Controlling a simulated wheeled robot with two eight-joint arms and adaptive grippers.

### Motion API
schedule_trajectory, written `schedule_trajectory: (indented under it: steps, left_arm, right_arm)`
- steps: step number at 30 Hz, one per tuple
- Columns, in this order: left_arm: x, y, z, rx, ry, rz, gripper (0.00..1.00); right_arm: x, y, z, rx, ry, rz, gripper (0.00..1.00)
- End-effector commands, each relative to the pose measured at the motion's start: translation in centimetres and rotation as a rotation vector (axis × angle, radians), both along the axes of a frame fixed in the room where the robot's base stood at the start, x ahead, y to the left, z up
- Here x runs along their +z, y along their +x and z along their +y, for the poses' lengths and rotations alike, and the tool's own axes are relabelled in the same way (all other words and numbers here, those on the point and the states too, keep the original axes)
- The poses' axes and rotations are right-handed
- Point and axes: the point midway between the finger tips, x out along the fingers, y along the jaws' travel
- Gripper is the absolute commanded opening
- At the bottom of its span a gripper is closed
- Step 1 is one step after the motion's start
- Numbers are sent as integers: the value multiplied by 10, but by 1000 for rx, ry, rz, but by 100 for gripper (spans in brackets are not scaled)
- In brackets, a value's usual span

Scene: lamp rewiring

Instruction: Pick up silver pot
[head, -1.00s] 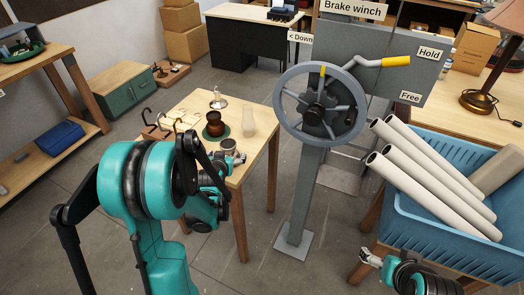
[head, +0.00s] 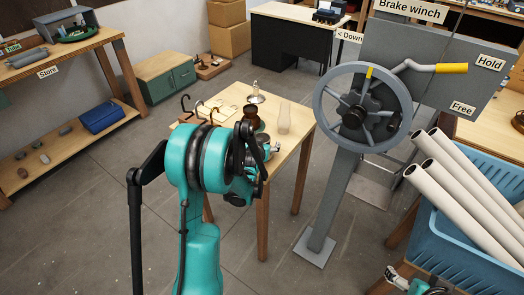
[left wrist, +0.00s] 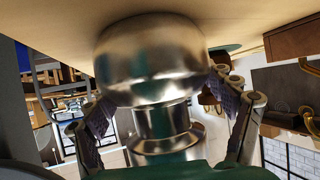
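The silver pot (head: 268,143) is at the near right edge of the small wooden table in the head view. In the left wrist view the pot (left wrist: 150,60) fills the upper middle, with its rounded body toward the tabletop and a narrower ringed part toward me. My left gripper (left wrist: 160,92) has one finger on each side of the pot, pads close to its sides; whether both press on it is unclear. In the head view my left arm partly hides the pot and gripper. My right gripper (head: 392,274) is at the bottom right, away from the table; its finger opening is unclear.
The small table (head: 292,150) also holds a brown pot (head: 251,116), a clear cup (head: 284,120), a small lamp-like piece (head: 256,93) and dark hooks (head: 187,106). The brake winch (head: 345,190) stands close on the right, beside a blue crate (head: 458,225) of pipes.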

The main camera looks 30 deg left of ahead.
Motion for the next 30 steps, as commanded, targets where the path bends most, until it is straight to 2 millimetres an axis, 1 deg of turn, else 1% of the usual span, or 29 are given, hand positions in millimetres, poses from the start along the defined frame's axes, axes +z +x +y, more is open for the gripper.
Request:
schedule_trajectory:
  steps: [1, 2, 3, 5, 15, 19, 23, 26, 27, 30]
  left_arm:
    - [0, 0, 0, 0, 0, 0, 60]
    - [0, 0, 0, 0, 0, 0, 52]
    - [0, 0, 0, 0, 0, 0, 42]
    - [0, 0, 0, 0, 0, 0, 28]
    - [0, 0, 0, 0, 0, 1, 26]
    - [5, 0, 0, 0, 0, 0, 25]
    - [20, 0, 0, 0, 0, 0, 25]
    - [39, -1, 0, 0, 0, 0, 24]
    - [48, 0, 0, 0, 0, 0, 24]
    - [59, -7, -25, -5, 2, 0, 24]
  right_arm:
    - [0, 0, 0, 0, 0, 0, 89]
    - [0, 0, 0, 0, 0, 0, 89]
    - [0, 0, 0, 0, 0, 0, 89]
    - [0, 0, 0, 0, 0, 0, 89]
    - [0, 0, 0, 0, 0, 0, 89]
    - [3, 0, 0, 0, 0, 0, 89]
    - [10, 0, 0, 0, 0, 0, 89]
    - [18, 0, 0, 0, 0, 0, 89]
    - [23, 0, 0, 0, 0, 0, 89]
    - [28, 0, 0, 0, 0, 0, 89]
